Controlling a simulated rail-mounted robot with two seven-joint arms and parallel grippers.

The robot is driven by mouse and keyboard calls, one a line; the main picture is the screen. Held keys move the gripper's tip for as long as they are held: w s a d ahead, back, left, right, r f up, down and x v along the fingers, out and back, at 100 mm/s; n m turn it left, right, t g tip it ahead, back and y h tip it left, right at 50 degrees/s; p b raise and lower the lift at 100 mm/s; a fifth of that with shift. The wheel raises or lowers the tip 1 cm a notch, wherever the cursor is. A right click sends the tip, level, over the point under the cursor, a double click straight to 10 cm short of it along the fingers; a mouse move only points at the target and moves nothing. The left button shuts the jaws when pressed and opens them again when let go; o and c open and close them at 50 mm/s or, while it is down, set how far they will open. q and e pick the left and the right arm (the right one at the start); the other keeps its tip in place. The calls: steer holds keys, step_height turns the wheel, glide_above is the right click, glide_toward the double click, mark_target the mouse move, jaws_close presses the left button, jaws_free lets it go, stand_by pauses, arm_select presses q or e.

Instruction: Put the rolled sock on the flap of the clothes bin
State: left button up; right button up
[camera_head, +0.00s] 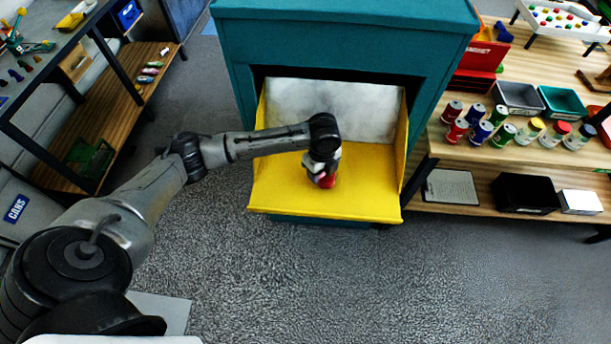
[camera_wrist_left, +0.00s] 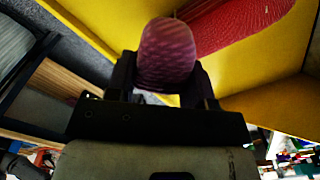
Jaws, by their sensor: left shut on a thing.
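The clothes bin (camera_head: 345,35) is a teal box with its yellow flap (camera_head: 290,190) folded out at the front. My left gripper (camera_head: 322,170) is over the middle of the flap, pointing down. It is shut on the rolled sock (camera_head: 327,183), which shows as a small red piece below the fingers. In the left wrist view a rounded purple-red end of the sock (camera_wrist_left: 166,55) sits between the fingers. A brighter red knitted surface (camera_wrist_left: 245,20) lies beside it against the yellow; I cannot tell whether it is the same sock. Contact between sock and flap is unclear.
A wooden shelf (camera_head: 470,170) with several cans, jars and trays stands right of the bin. A workbench with a lower shelf (camera_head: 125,110) is at the left. The yellow side walls (camera_head: 402,140) flank the flap. The grey floor in front is clear.

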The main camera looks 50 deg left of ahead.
arm_select(q)
glide_above(302, 182)
step_height(302, 182, down, 4)
steer(key=shift+w+r, duration=0.1)
steer(key=shift+r, duration=0.15)
steer(key=shift+f+b, duration=0.6)
steer(key=shift+f, duration=1.35)
steer(key=shift+f, duration=0.2)
steer(key=o, duration=0.6)
steer(key=shift+r, duration=0.1)
